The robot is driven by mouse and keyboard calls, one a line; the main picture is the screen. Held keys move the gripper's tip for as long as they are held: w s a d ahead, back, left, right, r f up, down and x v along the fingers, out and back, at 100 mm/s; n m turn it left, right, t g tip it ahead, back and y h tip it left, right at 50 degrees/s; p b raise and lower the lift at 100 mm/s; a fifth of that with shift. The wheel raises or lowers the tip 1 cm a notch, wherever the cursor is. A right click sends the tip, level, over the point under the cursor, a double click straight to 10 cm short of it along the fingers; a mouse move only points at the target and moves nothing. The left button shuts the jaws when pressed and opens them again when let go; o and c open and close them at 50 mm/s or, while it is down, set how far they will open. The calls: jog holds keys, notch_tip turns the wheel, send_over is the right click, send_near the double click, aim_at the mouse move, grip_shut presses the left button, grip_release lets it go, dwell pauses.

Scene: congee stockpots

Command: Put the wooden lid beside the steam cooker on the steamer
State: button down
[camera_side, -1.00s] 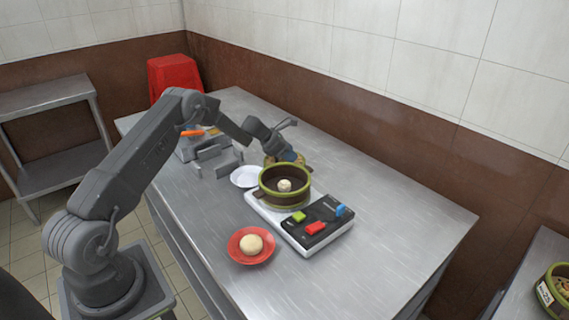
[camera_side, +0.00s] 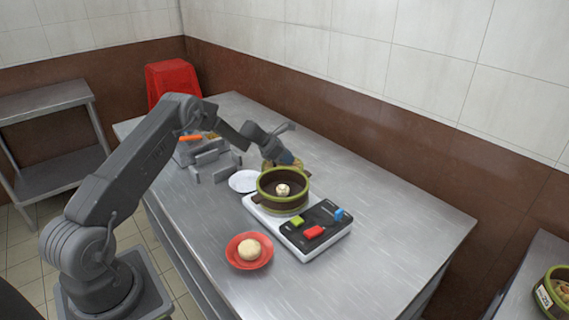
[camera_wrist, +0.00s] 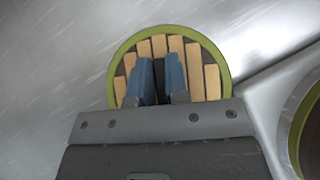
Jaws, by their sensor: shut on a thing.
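The wooden lid (camera_wrist: 209,82), round with pale slats and a green rim, fills the upper middle of the wrist view. In the side view it shows only partly, behind the steamer and my gripper (camera_side: 289,160). My gripper's blue fingers (camera_wrist: 161,80) are shut on a dark part at the lid's middle, probably its handle. The steamer (camera_side: 283,205), a dark round pot with a green rim, stands open on the white cooker base (camera_side: 257,212). A pale bun (camera_side: 283,190) is inside it. The steamer's edge shows at the right of the wrist view (camera_wrist: 303,125). I cannot tell whether the lid touches the table.
A black panel with green, red and blue controls (camera_side: 325,222) is in front of the steamer. A red plate (camera_side: 264,261) with a bun (camera_side: 249,249) is at the front left. A white plate (camera_side: 242,181) and grey blocks (camera_side: 212,165) are to the left. The table's right side is clear.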

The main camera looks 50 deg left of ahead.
notch_tip(320, 180, up, 4)
jog(key=shift+a+r, duration=0.15)
jog(key=shift+r, duration=0.1)
jog(key=s+a+r, duration=0.6)
jog(key=s+a, duration=0.1)
jog(key=s, duration=0.1)
jog(key=d+r, duration=0.4)
jog(key=d, duration=0.5)
jog(key=d+r, duration=0.3)
jog(key=d, duration=0.6)
jog(key=s+d+n, duration=0.1)
jog(key=s+d, duration=0.9)
jog(key=d, duration=0.2)
jog(key=w+a+m, duration=0.1)
jog(key=w+a, duration=0.5)
jog(key=a, duration=0.1)
jog(key=shift+s+a+f, duration=0.1)
jog(key=shift+s+f, duration=0.05)
jog(key=shift+f, duration=1.6)
jog(key=shift+s+f, duration=0.1)
jog(key=shift+f, duration=1.65)
jog(key=shift+f, duration=0.6)
